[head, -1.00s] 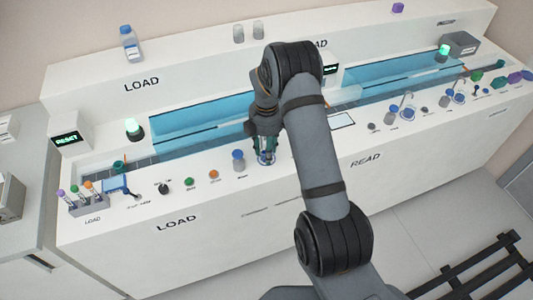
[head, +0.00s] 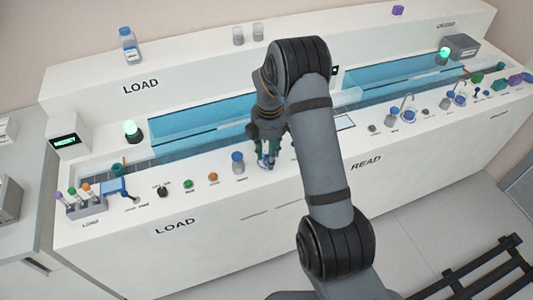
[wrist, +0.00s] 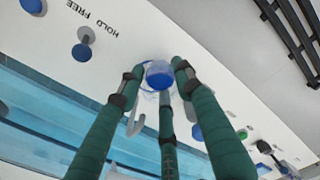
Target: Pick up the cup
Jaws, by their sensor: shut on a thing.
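The cup (wrist: 158,75) is small and clear with blue in it. In the wrist view it sits between the green fingertips of my gripper (wrist: 158,82), which are shut on it from several sides. There the cup is mostly hidden by the fingers. I cannot tell whether its base touches the ledge.
The white bench (head: 300,195) carries a blue-lit channel (head: 205,122) behind my gripper. A tube rack (head: 86,206) is at the far left. Clear vessels with blue (head: 409,113) stand to the right.

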